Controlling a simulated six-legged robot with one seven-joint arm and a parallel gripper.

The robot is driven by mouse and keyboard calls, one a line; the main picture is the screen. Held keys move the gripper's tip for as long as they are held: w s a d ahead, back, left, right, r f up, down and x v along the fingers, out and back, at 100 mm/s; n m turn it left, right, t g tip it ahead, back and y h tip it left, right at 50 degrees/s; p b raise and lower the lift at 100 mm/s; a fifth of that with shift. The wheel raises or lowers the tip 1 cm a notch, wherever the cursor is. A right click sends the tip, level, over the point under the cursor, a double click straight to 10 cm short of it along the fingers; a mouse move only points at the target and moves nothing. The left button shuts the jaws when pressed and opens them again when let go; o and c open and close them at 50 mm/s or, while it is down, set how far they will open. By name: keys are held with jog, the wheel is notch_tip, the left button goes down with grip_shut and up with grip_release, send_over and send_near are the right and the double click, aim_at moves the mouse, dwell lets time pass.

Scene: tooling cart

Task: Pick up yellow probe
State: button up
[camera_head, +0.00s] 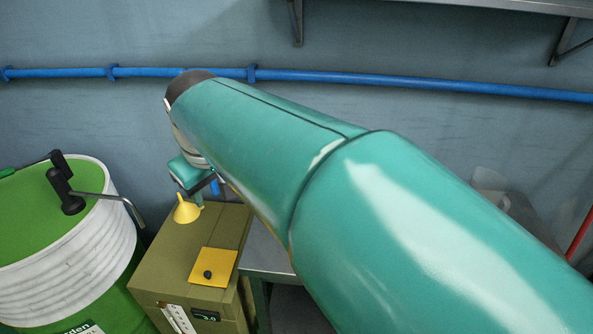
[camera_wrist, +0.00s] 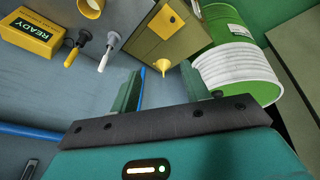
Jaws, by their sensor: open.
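In the wrist view, the yellow probe (camera_wrist: 71,57) shows as a small yellow-ended piece joined to a dark part, at the upper left. A similar piece with a white end, the white probe (camera_wrist: 103,63), is just right of it. My gripper (camera_wrist: 161,88) is open, its two green fingers apart with nothing held between them. The probes are off to the left of the fingers, not between them. In the head view my gripper (camera_head: 198,190) is partly hidden by my arm, near a yellow funnel (camera_head: 186,209). I do not see the probes in the head view.
A yellow READY box (camera_wrist: 32,33) is left of the probes. The funnel (camera_wrist: 163,66) stands on an olive box (camera_head: 172,262) with a yellow plate (camera_head: 213,266). A green and white drum (camera_head: 75,260) is at left. A blue pipe (camera_head: 330,79) crosses the wall.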

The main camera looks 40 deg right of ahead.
jog(key=w+d+r+g, duration=0.1)
jog(key=w+d, duration=0.7)
jog(key=w, duration=0.1)
jog(key=w+d+f+n+g, duration=0.1)
jog(key=w+d+f, duration=0.15)
jog(key=d, duration=0.65)
jog(key=w+d+f+g, duration=0.15)
jog(key=w+d, duration=0.25)
jog(key=d, duration=0.4)
jog(key=s+d+f+y, duration=0.1)
jog(key=d+f, duration=0.5)
jog(key=d, duration=0.5)
jog(key=shift+n, duration=0.3)
jog(key=f, duration=0.8)
jog(key=shift+s+d, duration=0.15)
jog(key=shift+d, duration=0.05)
jog(key=f, duration=0.4)
jog(key=shift+s+d+f, duration=0.1)
jog(key=shift+s+d, duration=0.15)
jog(key=shift+s, duration=0.15)
jog(key=shift+f, duration=0.55)
grip_shut()
